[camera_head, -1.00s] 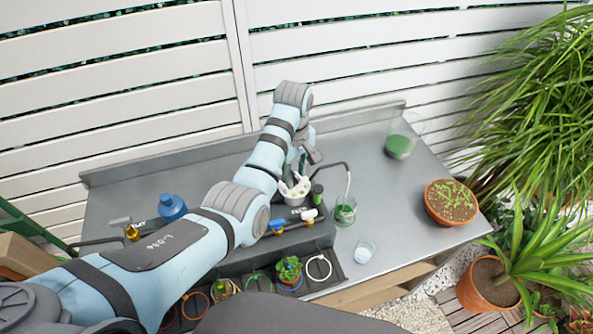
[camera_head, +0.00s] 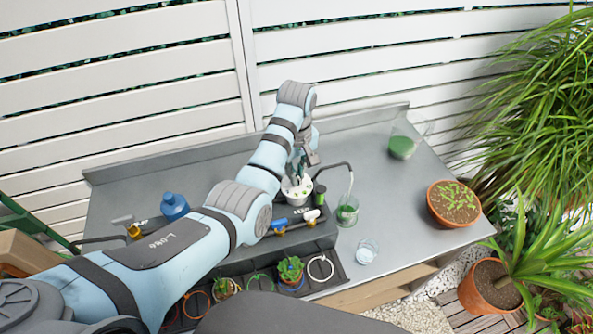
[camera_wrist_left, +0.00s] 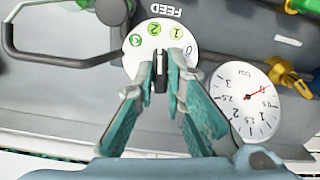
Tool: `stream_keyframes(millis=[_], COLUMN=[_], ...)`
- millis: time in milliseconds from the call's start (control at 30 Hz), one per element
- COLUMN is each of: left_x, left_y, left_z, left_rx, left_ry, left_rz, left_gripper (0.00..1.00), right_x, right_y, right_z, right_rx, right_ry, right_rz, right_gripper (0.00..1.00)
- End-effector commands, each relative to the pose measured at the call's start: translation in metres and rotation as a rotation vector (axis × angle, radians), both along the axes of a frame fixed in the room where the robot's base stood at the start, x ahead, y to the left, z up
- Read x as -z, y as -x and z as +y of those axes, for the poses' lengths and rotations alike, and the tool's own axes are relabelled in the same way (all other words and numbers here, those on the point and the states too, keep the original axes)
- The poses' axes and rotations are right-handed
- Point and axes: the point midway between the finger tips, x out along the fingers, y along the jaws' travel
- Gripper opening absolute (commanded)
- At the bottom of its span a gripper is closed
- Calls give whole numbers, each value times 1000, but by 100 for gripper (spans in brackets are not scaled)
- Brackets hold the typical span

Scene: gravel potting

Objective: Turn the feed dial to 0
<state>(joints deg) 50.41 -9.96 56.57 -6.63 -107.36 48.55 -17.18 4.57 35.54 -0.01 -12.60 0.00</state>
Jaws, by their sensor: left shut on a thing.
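The feed dial (camera_wrist_left: 200,66) is a round white plate marked FEED, seen upside down in the left wrist view. Its marks 0, 1, 2 and 3 sit on coloured spots along the rim, with 0 towards the right. A narrow dark knob (camera_wrist_left: 161,62) stands at its middle. My left gripper (camera_wrist_left: 161,77) is shut on the knob, one finger on each side. The fingers hide part of the plate, and I cannot tell which number the knob points at. In the head view the left gripper (camera_head: 298,178) is down at the white dial area. My right gripper is not in view.
A white pressure gauge (camera_wrist_left: 248,101) is close beside the dial. A dark bent pipe (camera_wrist_left: 60,60) and a yellow fitting (camera_wrist_left: 290,78) are near. A blue bottle (camera_head: 173,207), a glass with green contents (camera_head: 347,211) and a terracotta pot (camera_head: 453,222) stand on the grey bench (camera_head: 400,215).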

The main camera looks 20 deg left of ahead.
Motion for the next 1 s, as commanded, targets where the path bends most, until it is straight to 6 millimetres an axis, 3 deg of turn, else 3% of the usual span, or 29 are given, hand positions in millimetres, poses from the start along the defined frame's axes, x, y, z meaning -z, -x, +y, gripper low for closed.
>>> stream_keyframes(millis=[1000], left_x=[-2], left_y=[-1], left_z=[0], left_rx=[935], left_ry=[0], left_rz=[-4], left_gripper=[0], right_x=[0], right_y=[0], right_z=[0], right_rx=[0], right_ry=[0], right_rz=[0], right_gripper=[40])
